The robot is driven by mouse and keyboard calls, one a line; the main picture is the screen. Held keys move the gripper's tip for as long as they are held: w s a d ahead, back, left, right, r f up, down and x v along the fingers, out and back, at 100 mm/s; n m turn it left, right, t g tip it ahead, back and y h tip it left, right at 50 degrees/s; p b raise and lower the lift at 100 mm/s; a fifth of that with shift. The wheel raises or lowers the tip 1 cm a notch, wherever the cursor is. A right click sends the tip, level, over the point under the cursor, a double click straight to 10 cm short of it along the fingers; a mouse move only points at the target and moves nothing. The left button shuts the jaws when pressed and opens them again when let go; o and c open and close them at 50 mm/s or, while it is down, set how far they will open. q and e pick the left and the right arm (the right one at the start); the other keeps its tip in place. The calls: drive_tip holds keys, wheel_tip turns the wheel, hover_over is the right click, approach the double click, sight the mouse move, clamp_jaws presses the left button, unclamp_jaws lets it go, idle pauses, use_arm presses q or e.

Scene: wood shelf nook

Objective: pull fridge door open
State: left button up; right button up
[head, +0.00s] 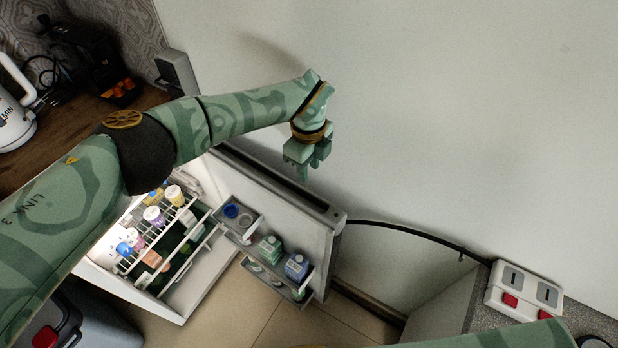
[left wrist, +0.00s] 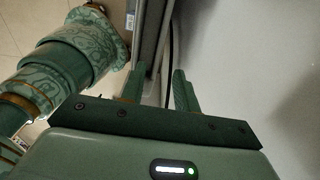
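The small fridge (head: 195,285) stands open at the lower left of the head view, its lit inside showing. Its grey door (head: 280,205) is swung well out to the right, with shelves on its inner side facing the opening. My left gripper (head: 303,168) points down by the door's top edge, fingers apart. In the left wrist view the fingers (left wrist: 158,90) also stand apart, with the door (left wrist: 150,40) edge-on just beyond them. I cannot tell whether they touch the door. My right gripper is out of view.
Bottles and cups (head: 153,216) stand on the fridge's wire rack. Cartons (head: 296,266) sit in the door shelves. A white wall (head: 450,130) lies behind the door. A socket block (head: 523,290) with red switches stands at right, with a black cable (head: 420,234) running to it.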

use_arm(q)
wheel_tip(320, 180, up, 6)
drive_tip(key=shift+f+p, duration=0.1)
drive_tip(key=shift+p, duration=0.3)
drive_tip(key=shift+s, duration=0.1)
